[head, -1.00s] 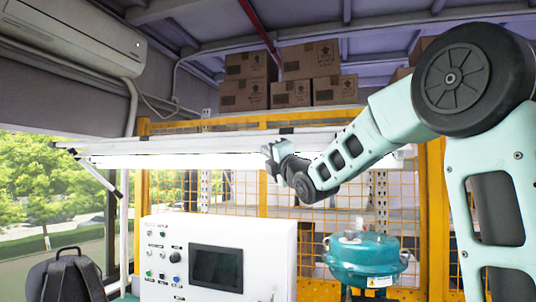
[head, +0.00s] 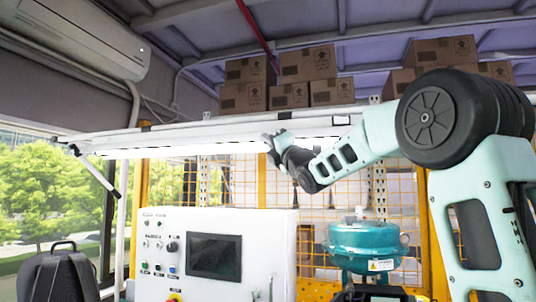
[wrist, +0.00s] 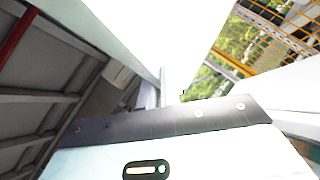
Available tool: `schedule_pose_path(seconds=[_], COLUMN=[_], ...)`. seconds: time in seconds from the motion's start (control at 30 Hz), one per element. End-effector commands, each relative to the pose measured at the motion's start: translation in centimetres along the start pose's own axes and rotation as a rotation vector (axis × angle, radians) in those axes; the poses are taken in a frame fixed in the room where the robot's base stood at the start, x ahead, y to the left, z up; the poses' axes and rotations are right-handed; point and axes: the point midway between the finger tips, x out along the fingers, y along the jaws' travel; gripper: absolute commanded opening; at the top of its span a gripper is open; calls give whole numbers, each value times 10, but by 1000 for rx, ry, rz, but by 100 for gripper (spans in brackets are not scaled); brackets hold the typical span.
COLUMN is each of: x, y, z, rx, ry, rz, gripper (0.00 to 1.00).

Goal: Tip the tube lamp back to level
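The tube lamp (head: 190,147) is a long white bar with a bright glowing tube along its underside. It spans the upper middle of the head view, its left end a little lower in the picture than its right. My gripper (head: 269,143) is at the lamp's right-hand part, overlapping it in the head view. I cannot tell whether it touches the lamp. Its fingers are too small to read there. In the wrist view a large bright white surface (wrist: 140,30) lies close in front, maybe the lamp; the fingers cannot be made out.
A white control panel (head: 215,225) and a teal valve actuator (head: 364,242) stand below the lamp. An orange mesh fence (head: 235,180) is behind. Cardboard boxes (head: 290,93) sit above and behind the lamp. A thin strut (head: 96,173) hangs at its left end.

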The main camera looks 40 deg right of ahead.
Motion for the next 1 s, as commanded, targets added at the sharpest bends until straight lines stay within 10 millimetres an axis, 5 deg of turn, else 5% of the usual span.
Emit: schedule_pose_path(seconds=[0.7,0.8,1.0], x=[1,1,1], y=[-9,-10,-10], z=[4,4,2], rx=[-81,-81,-79], ry=[-4,-4,-2], rz=[81,80,79], gripper=[0,27,27])
